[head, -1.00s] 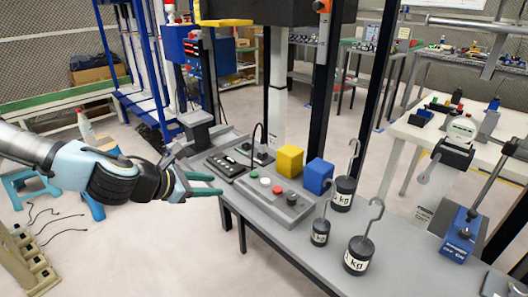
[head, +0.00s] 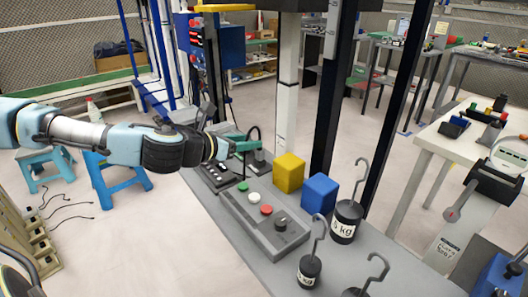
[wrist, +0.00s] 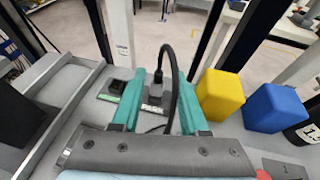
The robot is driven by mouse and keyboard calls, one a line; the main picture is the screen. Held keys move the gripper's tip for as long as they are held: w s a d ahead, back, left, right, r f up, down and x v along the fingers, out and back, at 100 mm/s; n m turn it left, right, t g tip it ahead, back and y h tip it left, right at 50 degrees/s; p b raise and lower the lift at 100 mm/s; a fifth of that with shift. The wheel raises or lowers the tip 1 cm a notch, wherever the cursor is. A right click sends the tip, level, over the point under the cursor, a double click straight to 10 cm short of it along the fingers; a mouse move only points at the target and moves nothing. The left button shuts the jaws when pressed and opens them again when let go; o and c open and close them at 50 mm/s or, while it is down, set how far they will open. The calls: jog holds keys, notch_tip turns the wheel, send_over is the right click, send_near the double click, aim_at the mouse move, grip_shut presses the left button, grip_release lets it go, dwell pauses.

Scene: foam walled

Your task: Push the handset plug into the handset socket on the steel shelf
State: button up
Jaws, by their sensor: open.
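The black handset plug (wrist: 157,77) stands upright on a small dark block with a white label (wrist: 152,109). A black cable (wrist: 172,62) arches up from it and back toward my gripper. My gripper (wrist: 158,84) is open, with one teal finger on each side of the plug and cable; I cannot tell if either finger touches. In the head view my gripper (head: 243,144) is beside the cable loop (head: 254,133). To the left is a dark square socket (wrist: 118,86) with a green label. Both stand on the grey steel shelf (head: 345,262).
A yellow cube (head: 289,173) and a blue cube (head: 319,194) stand to the right. A grey button box (head: 262,222) lies in front, with hooked weights (head: 346,221) farther right. Black posts (head: 328,110) rise behind the shelf. A grey tray (wrist: 62,82) is at left.

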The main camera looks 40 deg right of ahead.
aim_at(260, 150)
jog(key=x, duration=0.3)
jog(key=shift+d+f, duration=0.15)
jog(key=shift+d, duration=0.1)
jog(key=p+x, duration=0.1)
jog(key=x, duration=0.4)
jog(key=shift+w+a+f+p, duration=0.1)
jog(key=shift+f+p, duration=0.1)
jog(key=shift+p, duration=0.2)
jog(key=shift+c, duration=0.3)
grip_shut()
